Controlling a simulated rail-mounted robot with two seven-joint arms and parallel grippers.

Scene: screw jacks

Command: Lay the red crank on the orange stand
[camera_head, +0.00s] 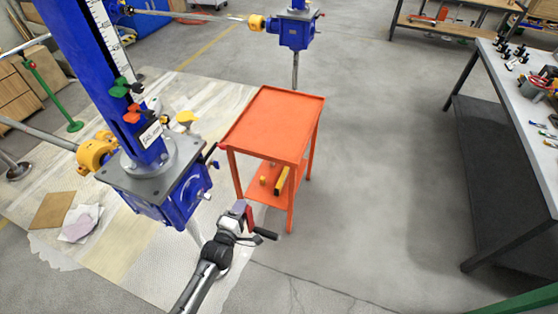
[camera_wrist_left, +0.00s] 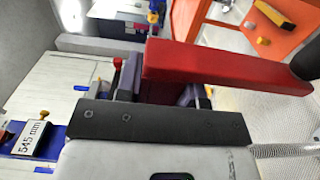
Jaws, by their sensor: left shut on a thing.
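The orange stand (camera_head: 272,120) is in the middle of the head view, with a bare top and a lower shelf. My left gripper (camera_head: 242,212) is in front of the stand's near left leg, lower than its top in the picture. It is shut on the red crank (camera_head: 249,219), whose dark handle (camera_head: 266,234) points right. In the left wrist view the red crank arm (camera_wrist_left: 220,66) lies between the jaws (camera_wrist_left: 155,85), its black handle (camera_wrist_left: 307,60) at the right edge. Part of the orange stand (camera_wrist_left: 200,15) shows behind. The crank's gripped end is partly hidden.
A large blue screw jack (camera_head: 165,195) stands close left of my left gripper. Another blue jack (camera_head: 296,30) stands behind the stand. Yellow and dark items (camera_head: 281,180) lie on the stand's lower shelf. A workbench (camera_head: 515,110) is at right; the floor between is clear.

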